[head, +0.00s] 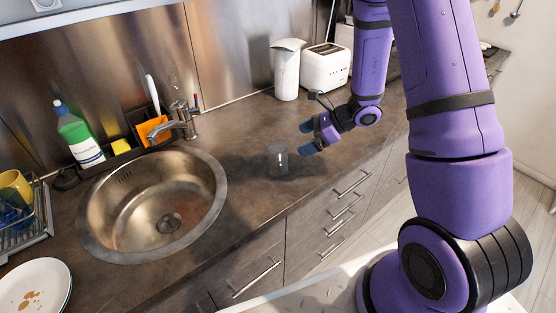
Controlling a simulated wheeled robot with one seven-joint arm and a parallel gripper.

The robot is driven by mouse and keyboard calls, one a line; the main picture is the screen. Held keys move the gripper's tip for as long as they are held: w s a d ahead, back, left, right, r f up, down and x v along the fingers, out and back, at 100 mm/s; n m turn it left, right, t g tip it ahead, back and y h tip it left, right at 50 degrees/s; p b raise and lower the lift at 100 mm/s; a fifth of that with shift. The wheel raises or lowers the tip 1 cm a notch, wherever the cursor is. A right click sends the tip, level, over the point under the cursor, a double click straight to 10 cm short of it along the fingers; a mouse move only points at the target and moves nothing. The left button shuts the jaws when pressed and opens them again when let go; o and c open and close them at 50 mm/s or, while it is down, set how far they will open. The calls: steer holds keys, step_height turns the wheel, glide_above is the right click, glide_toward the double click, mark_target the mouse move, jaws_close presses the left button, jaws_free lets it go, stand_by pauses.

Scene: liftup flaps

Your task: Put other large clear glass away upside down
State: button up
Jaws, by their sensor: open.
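A clear glass (278,160) stands on the brown countertop (245,140) to the right of the sink. Whether it is upright or upside down is hard to tell at this size. My gripper (306,139) is open and empty, with its blue-grey fingertips to the right of the glass and a little above it in the picture. A small gap shows between the fingertips and the glass.
A round metal sink (110,215) with a tap (182,118) is at left. A green soap bottle (78,135), white canister (287,70) and white toaster (326,68) stand along the wall. A dish rack (30,225) and dirty plates (34,287) are at far left. Drawers (335,215) lie below.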

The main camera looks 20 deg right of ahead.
mark_target(282, 149)
steer(key=x, duration=1.1)
steer(key=shift+w+d+f, duration=0.1)
steer(key=shift+d, duration=0.15)
steer(key=c, duration=1.1)
